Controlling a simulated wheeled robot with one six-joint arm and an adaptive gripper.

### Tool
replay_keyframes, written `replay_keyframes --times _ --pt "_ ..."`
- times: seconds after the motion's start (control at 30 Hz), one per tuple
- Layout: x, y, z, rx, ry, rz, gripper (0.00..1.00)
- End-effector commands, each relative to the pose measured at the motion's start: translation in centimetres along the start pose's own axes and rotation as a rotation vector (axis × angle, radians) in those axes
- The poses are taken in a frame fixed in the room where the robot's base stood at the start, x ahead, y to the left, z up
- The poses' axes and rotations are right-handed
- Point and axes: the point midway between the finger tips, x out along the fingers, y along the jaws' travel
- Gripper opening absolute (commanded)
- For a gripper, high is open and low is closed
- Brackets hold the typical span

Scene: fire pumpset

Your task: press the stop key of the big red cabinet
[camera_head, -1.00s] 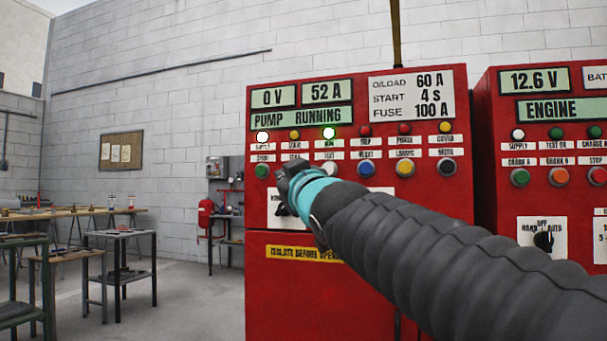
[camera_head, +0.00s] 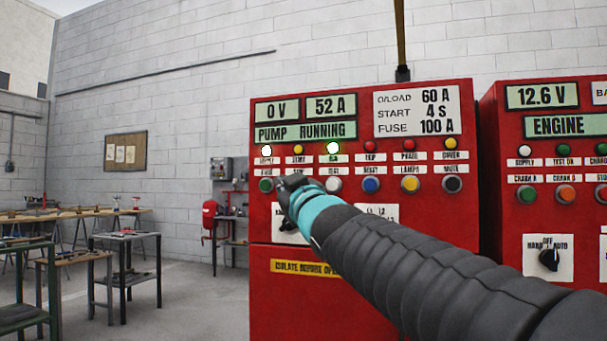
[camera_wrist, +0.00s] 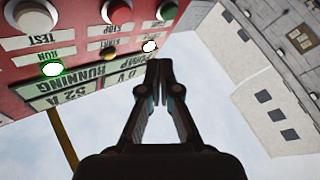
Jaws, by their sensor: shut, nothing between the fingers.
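The big red cabinet (camera_head: 360,240) fills the middle of the head view. Its display (camera_head: 305,132) reads PUMP RUNNING, and the RUN lamp (camera_head: 333,148) glows. In its key row are a green key (camera_head: 266,185) and a white TEST key (camera_head: 333,184). The red stop key between them is hidden by my gripper (camera_head: 284,187) in the head view. In the wrist view, upside down, the red stop key (camera_wrist: 118,12) shows between the green key (camera_wrist: 166,10) and the TEST key (camera_wrist: 34,17). My gripper (camera_wrist: 158,68) is shut and empty, its tips apart from that key in the picture.
More keys, blue (camera_head: 371,185), yellow (camera_head: 410,184) and black (camera_head: 453,184), continue right along the row. A second red cabinet (camera_head: 500,240) stands at the right. Work tables (camera_head: 125,240) stand at the left, with open floor before the wall.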

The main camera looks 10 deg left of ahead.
Motion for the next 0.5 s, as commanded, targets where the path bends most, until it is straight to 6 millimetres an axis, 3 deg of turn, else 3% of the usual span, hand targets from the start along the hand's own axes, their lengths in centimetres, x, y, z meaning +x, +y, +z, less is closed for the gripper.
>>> replay_keyframes --times 0.2,0.5 --pt "2.0 1.5 1.2 0.0 -0.002 0.0 0.0" --pt "3.3 2.4 2.4 0.001 0.0 0.0 0.0"
